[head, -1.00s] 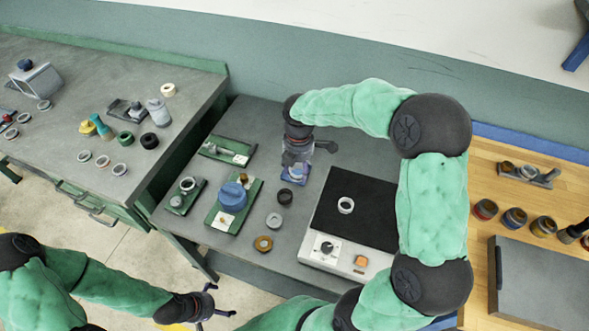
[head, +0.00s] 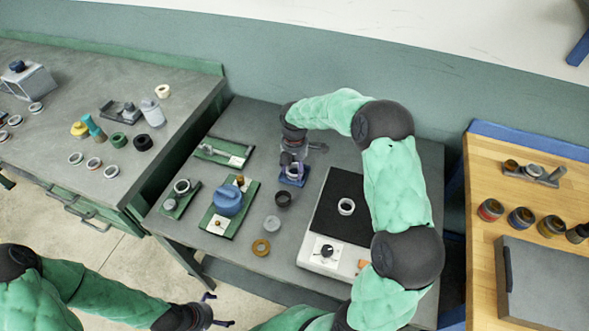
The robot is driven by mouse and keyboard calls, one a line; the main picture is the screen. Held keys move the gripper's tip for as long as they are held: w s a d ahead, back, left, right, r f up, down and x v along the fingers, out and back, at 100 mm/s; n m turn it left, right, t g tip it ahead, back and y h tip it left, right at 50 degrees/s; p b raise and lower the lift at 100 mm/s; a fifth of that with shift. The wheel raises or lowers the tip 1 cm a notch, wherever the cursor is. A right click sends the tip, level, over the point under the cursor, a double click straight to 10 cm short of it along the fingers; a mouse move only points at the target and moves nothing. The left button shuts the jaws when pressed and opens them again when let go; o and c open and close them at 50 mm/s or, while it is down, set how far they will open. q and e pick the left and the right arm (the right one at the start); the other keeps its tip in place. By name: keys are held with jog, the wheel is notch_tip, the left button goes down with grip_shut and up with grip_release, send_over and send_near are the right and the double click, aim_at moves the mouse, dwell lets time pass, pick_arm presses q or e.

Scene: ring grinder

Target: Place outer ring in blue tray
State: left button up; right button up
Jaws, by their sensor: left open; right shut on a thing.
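The small blue tray (head: 293,182) sits on the grey middle table, behind a dark ring. My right gripper (head: 291,165) points down directly over the tray. It is shut on the outer ring (head: 292,171), a small pale ring partly hidden by the fingers. The ring is at or just above the tray; I cannot tell whether it touches the tray floor. My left gripper (head: 214,310) is open and empty at the bottom of the head view, in front of the table and away from the tray.
A dark ring (head: 283,199), a grey ring (head: 272,222) and a brass ring (head: 261,247) lie in front. A green board with a blue round fixture (head: 228,200) stands left.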

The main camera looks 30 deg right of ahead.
jog(key=shift+f, duration=0.1)
jog(key=o, duration=1.4)
notch_tip(320, 180, up, 12)
jog(key=p, duration=0.3)
jog(key=shift+p, duration=0.3)
